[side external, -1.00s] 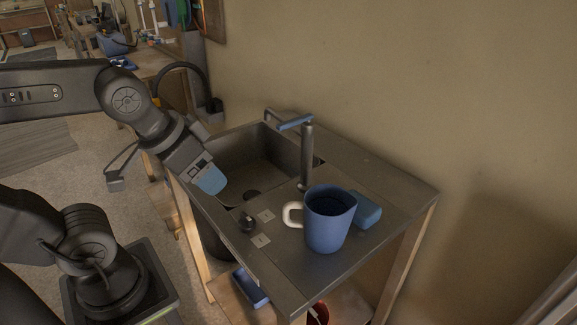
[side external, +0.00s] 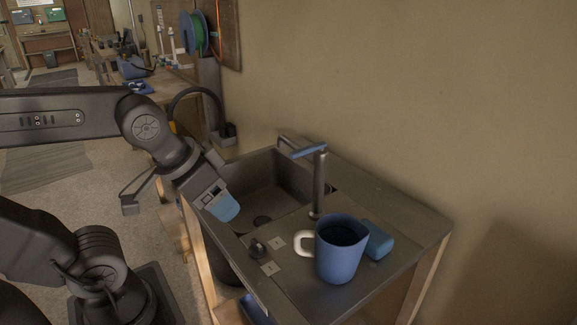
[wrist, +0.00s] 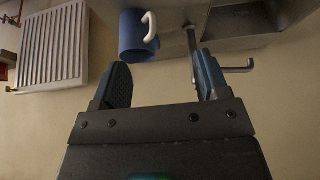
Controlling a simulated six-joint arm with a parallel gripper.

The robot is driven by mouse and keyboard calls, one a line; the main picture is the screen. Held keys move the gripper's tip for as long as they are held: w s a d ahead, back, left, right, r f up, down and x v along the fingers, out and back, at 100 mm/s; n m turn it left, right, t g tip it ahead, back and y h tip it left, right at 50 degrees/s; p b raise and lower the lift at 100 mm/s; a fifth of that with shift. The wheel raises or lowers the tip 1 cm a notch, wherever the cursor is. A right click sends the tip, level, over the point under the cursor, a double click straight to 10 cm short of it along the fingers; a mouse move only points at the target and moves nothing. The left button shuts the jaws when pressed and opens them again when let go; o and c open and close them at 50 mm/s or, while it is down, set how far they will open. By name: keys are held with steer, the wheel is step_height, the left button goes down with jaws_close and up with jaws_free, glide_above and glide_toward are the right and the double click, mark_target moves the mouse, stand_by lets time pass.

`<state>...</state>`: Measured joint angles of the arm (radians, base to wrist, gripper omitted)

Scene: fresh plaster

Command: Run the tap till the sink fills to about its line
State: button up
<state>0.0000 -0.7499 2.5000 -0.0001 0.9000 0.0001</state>
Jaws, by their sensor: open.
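The sink (side external: 285,205) is a dark rectangular basin set in a grey counter. Its drain shows, and I see no water in it and cannot make out a fill line. The tap (side external: 319,185) is a dark upright column with a blue top piece, at the basin's right side; no stream shows. A small dark knob (side external: 257,247) stands on the counter by two pale labels. My gripper (wrist: 163,75) is open and empty, its blue fingertips showing in the wrist view. In the side view it hangs over the basin's near left edge, left of the tap.
A blue mug (side external: 340,255) with a white handle stands on the counter right of the knob, with a blue block (side external: 378,240) beside it. A plain wall runs behind the counter. A pale ribbed panel (wrist: 52,47) shows in the wrist view.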

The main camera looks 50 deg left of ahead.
mark_target(303, 152)
steer(key=shift+c, duration=0.5)
